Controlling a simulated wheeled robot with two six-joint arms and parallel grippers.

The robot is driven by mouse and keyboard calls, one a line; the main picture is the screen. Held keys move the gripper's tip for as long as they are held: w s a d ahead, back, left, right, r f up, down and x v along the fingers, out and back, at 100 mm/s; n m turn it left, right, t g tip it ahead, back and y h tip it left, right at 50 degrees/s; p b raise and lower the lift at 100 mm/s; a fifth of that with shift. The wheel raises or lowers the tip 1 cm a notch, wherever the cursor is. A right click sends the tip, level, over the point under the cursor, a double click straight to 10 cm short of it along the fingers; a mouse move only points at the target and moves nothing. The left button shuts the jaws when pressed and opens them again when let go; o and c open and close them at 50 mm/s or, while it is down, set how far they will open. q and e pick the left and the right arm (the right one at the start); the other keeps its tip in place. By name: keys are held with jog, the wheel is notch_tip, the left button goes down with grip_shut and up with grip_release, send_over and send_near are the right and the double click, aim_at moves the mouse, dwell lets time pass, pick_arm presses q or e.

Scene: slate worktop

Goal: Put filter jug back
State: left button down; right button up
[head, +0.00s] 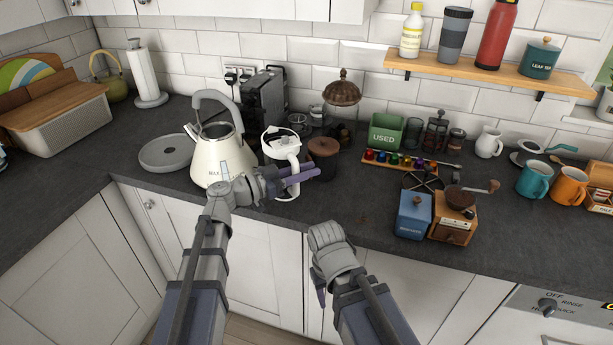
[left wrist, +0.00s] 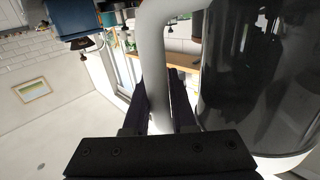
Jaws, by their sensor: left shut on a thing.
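The filter jug (head: 281,147), white-framed with a dark clear body, is upright near the front edge of the worktop, just right of the cream kettle. My left gripper (head: 303,178) is shut on its white handle. In the left wrist view the handle (left wrist: 157,60) passes between the two dark fingers, and the jug's dark clear body (left wrist: 245,75) fills the right side. I cannot tell whether the jug's base touches the worktop. My right gripper (head: 321,296) hangs low in front of the cabinets, its fingers mostly hidden behind the wrist.
The kettle (head: 213,152) stands close left of the jug, with a round grey base (head: 163,153) beyond it. A dark coffee machine (head: 264,97) is behind. A brown-lidded canister (head: 323,158) stands close right. A blue box (head: 413,216) and grinder (head: 453,222) sit further right.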

pick_arm(q)
jog(key=shift+r, duration=0.1)
jog(key=c, duration=0.7)
grip_release()
jog(key=shift+c, duration=0.2)
jog(key=v, duration=1.2)
